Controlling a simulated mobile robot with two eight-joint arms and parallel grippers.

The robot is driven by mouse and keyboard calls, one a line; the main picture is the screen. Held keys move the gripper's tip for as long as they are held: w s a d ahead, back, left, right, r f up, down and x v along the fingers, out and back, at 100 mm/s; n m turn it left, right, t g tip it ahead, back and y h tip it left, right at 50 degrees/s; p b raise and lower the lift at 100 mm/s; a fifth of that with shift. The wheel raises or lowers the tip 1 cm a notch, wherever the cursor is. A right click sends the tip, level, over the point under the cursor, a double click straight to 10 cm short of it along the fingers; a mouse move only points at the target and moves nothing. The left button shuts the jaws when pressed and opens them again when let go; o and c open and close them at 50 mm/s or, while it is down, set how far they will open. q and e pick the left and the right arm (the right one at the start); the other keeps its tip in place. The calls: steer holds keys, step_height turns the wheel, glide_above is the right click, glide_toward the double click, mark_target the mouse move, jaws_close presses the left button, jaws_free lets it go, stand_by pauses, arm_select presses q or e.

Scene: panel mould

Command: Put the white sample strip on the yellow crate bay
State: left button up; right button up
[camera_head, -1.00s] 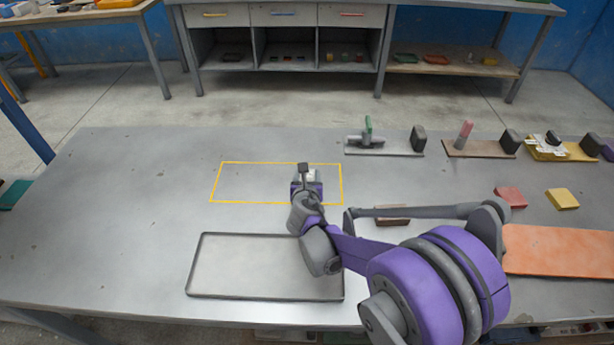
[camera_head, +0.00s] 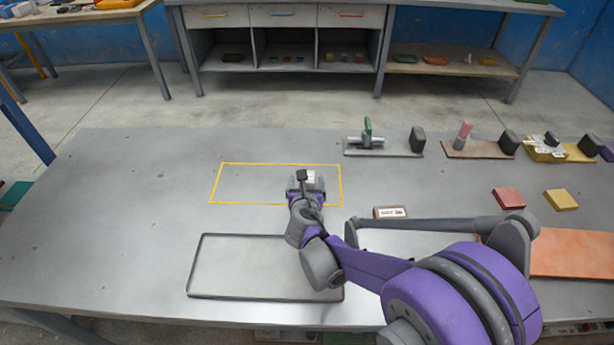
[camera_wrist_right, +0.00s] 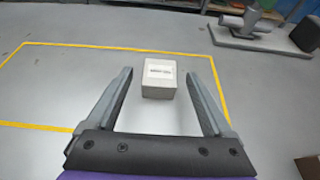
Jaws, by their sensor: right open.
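A white block (camera_head: 311,177) with a printed label sits inside the yellow outlined rectangle (camera_head: 220,183) on the table, near its right side. It also shows in the right wrist view (camera_wrist_right: 158,80). My right gripper (camera_wrist_right: 158,77) is open; the block stands between the fingertip lines with a gap on each side, and neither finger touches it. In the head view the right gripper (camera_head: 306,182) partly covers the block. A yellow base (camera_head: 578,152) with pale parts stands at the far right. I cannot tell which thing is the crate bay. My left gripper is not in view.
A shallow grey tray (camera_head: 215,268) lies in front of the outline. A brown block (camera_head: 380,211) with a white label is beside my arm. Red (camera_head: 509,198) and yellow (camera_head: 561,200) blocks and an orange panel (camera_head: 575,252) lie right. The table's left is clear.

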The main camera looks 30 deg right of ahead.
steer(key=p+v, duration=0.1)
steer(key=v, duration=0.7)
steer(key=shift+s+a+r, duration=0.1)
steer(key=shift+s+a, duration=0.05)
steer(key=shift+s, duration=0.1)
